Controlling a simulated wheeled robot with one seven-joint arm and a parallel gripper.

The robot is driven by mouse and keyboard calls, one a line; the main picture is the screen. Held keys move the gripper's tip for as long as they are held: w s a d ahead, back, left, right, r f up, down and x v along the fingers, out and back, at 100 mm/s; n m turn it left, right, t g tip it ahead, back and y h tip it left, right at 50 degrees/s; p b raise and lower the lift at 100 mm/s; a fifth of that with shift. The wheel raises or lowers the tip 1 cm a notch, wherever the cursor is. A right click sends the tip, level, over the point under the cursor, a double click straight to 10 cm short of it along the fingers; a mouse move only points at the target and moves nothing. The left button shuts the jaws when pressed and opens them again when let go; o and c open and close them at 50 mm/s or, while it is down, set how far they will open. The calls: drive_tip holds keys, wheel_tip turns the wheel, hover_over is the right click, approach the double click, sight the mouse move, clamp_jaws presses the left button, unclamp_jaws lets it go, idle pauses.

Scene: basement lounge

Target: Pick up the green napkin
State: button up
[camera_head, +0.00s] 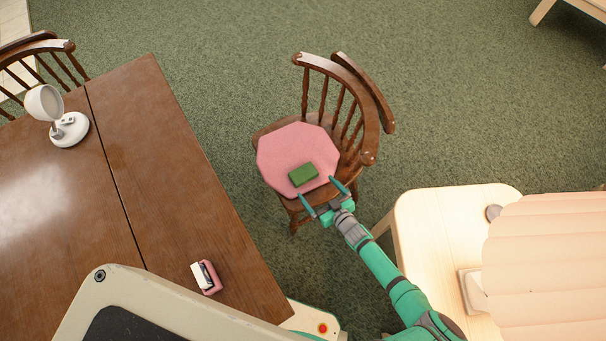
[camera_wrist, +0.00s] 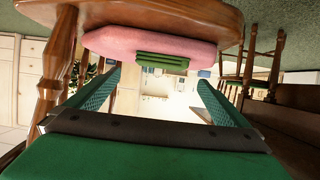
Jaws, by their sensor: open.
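The green napkin (camera_head: 303,175) is a small folded dark green block lying on the pink cushion (camera_head: 280,150) of a wooden chair. In the wrist view the green napkin (camera_wrist: 162,62) shows against the edge of the pink cushion (camera_wrist: 110,42), between and beyond my fingertips. My gripper (camera_head: 322,196) is at the cushion's near edge, its two fingers spread and pointing toward the napkin. It is open and empty; the wrist view (camera_wrist: 158,85) shows a clear gap between the fingers. The napkin is apart from both fingers.
The chair's curved backrest (camera_head: 365,100) rises right of the cushion. A brown table (camera_head: 170,170) with a white lamp (camera_head: 68,128) and a small pink holder (camera_head: 208,277) is at left. A pale wooden table (camera_head: 430,220) with a pinkish lampshade (camera_head: 550,270) is at right. Green carpet lies beyond.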

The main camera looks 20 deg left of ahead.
sight(305, 176)
drive_tip(key=x, duration=0.4)
drive_tip(key=shift+s+a+x, duration=0.1)
drive_tip(key=shift+s+x, duration=0.05)
drive_tip(key=shift+x, duration=0.75)
drive_tip(key=shift+s+a+x, duration=0.1)
drive_tip(key=shift+s+x, duration=0.05)
drive_tip(key=shift+x, duration=1.7)
drive_tip(key=c, duration=0.9)
